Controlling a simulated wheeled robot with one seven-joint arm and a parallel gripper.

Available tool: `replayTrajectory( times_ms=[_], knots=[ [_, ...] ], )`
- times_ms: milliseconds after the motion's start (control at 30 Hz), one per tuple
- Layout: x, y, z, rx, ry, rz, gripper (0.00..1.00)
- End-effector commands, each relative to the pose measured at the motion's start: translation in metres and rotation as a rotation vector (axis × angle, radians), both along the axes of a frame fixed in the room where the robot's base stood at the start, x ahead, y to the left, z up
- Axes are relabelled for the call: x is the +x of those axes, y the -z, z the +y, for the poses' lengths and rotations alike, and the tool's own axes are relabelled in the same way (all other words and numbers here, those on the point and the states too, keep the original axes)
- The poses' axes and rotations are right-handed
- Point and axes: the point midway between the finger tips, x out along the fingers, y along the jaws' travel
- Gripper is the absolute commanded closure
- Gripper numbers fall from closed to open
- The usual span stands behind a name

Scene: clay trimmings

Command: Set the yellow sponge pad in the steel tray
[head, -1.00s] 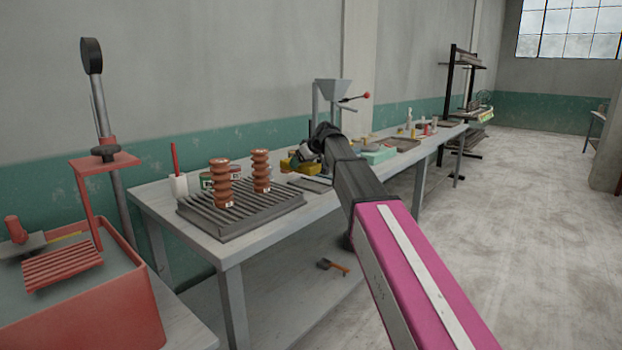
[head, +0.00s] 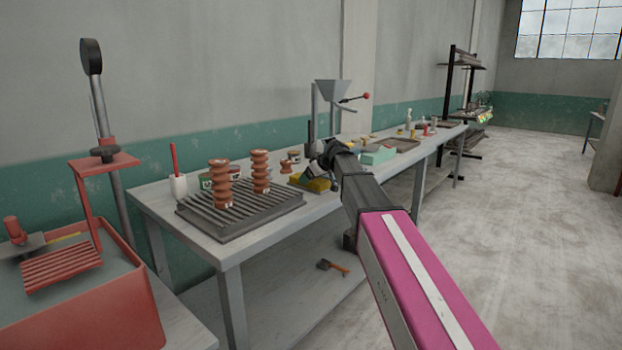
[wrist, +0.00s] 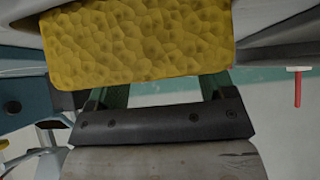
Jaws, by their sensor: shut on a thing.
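The yellow sponge pad (head: 318,185) is held in my gripper (head: 321,175), low over the long grey workbench.
A ribbed dark rack (head: 240,215) with two brown coiled pieces stands left of my gripper. A mint-green block (head: 378,155) and a shallow brownish tray (head: 402,144) lie to the right. A funnel-topped machine (head: 332,95) stands behind. A white cup (head: 178,186) holds a red-handled tool.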

Motion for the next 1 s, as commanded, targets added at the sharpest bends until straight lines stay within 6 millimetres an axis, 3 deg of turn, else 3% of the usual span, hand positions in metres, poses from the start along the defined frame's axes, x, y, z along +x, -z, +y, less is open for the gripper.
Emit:
replayTrajectory(
  times_ms=[67,100,133,167,467,1000],
  knots=[
    [0.000,0.002,0.000,0.000,0.000,0.000,0.53],
    [0.000,0.002,0.000,0.000,0.000,0.000,0.18],
    [0.000,0.002,0.000,0.000,0.000,0.000,0.08],
    [0.000,0.002,0.000,0.000,0.000,0.000,0.04],
    [-0.004,-0.007,-0.006,0.000,0.001,-0.001,0.00],
    [-0.047,-0.075,-0.059,0.000,0.001,-0.001,0.00]
  ],
)
